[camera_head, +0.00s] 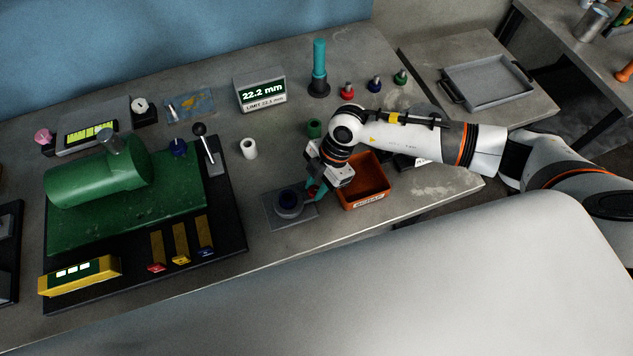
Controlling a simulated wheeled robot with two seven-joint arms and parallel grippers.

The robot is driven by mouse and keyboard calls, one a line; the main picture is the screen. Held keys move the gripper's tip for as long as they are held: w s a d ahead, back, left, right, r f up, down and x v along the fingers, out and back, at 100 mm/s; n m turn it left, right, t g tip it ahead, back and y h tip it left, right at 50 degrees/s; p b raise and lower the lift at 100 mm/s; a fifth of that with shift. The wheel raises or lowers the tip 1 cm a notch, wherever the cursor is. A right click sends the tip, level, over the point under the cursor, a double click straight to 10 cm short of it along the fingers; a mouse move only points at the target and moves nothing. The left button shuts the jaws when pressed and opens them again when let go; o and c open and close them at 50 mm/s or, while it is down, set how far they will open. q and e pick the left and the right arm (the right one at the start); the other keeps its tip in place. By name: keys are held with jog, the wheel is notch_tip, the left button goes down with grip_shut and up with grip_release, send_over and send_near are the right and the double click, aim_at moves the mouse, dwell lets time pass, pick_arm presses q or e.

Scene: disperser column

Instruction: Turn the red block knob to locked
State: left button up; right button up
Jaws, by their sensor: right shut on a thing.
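My right gripper (316,192) comes in from the right and points down and left, its teal fingertips at the right side of a dark round fixture (289,203). That fixture stands on a square grey plate (272,220) at the table's front. A small red part (312,189) shows between the fingers, beside the round fixture. It looks like the red knob, and the gripper is shut on it. The fingers hide most of it, so its turn and any locked mark cannot be read. My left gripper is not in view.
An orange bin (361,203) stands close to the right of the gripper. A display (260,90) reads 22.2 mm. A green machine (100,176) with a lever and colored tabs fills the left. A white cup (249,149) and a green cylinder (314,129) stand behind the fixture.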

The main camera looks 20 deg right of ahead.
jog(key=shift+w+r, duration=0.1)
jog(key=o, duration=1)
jog(key=shift+d+r+b, duration=0.2)
jog(key=shift+r+b, duration=0.1)
jog(key=shift+r, duration=0.05)
jog(key=b+v, duration=0.3)
jog(key=v, duration=0.8)
jog(key=shift+d+b, duration=0.1)
jog(key=shift+b, duration=0.2)
